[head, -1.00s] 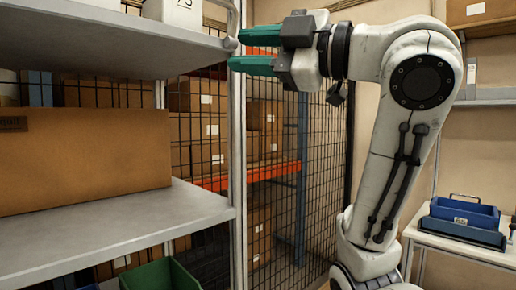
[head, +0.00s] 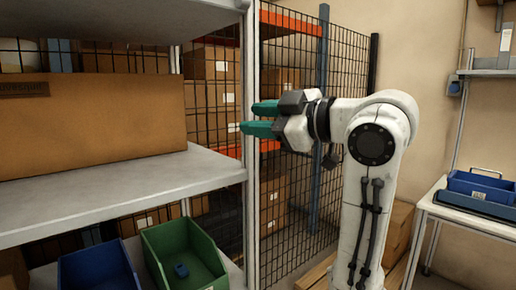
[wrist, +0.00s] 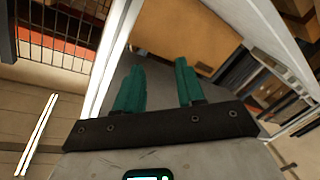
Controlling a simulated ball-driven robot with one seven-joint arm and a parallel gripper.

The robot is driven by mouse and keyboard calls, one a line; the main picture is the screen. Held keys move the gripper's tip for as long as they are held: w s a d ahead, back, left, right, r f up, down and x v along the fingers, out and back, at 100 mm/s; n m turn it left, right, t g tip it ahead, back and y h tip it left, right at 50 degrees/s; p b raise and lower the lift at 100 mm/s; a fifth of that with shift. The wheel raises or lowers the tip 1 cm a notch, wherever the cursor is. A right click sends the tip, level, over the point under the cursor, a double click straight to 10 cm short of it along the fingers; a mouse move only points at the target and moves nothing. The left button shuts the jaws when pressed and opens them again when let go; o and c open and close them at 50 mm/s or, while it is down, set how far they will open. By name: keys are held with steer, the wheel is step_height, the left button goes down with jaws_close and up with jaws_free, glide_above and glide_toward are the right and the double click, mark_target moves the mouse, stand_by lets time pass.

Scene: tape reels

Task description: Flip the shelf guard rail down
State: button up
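The grey metal shelf rack fills the left of the head view, with an upper shelf (head: 100,22) and a middle shelf (head: 120,196). Its front upright (head: 249,200) stands at the right end of the shelves. I cannot make out a separate guard rail in either view. My gripper (head: 262,118) has two green fingers spread apart with nothing between them. In the head view its fingertips overlap the upright, at a height between the two shelves. The fingers show in the wrist view (wrist: 159,82), in front of a grey shelf surface and cardboard box; contact cannot be told.
A large cardboard box (head: 90,125) rests on the middle shelf. A blue bin (head: 98,272) and a green bin (head: 170,245) sit below it. A wire mesh fence (head: 300,160) stands behind. A white side table (head: 470,228) with blue trays (head: 474,188) is at the right.

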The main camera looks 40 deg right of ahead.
steer(key=shift+m+g, duration=0.4)
steer(key=shift+m, duration=0.3)
steer(key=f, duration=0.2)
steer(key=w+f, duration=0.1)
steer(key=f, duration=0.2)
steer(key=shift+w+f, duration=0.1)
steer(key=shift+f, duration=0.2)
steer(key=s+a+r+n+y+p, duration=0.15)
steer(key=a+r+n+p, duration=0.3)
steer(key=r, duration=0.65)
steer(key=s+a+r+n+t+y+p, duration=0.1)
steer(key=s+a+r+n+p, duration=0.3)
steer(key=r, duration=0.7)
steer(key=s+a+r+n+y+p, duration=0.15)
steer(key=a+r+n, duration=0.4)
steer(key=r, duration=0.55)
steer(key=p+x, duration=0.1)
steer(key=x, duration=0.2)
steer(key=p+x, duration=0.2)
steer(key=x, duration=0.2)
steer(key=p+x, duration=0.1)
steer(key=x, duration=0.3)
steer(key=shift+w+d+f, duration=0.15)
steer(key=shift+w+f, duration=0.1)
steer(key=shift+f, duration=0.05)
steer(key=shift+c, duration=0.3)
jaws_close()
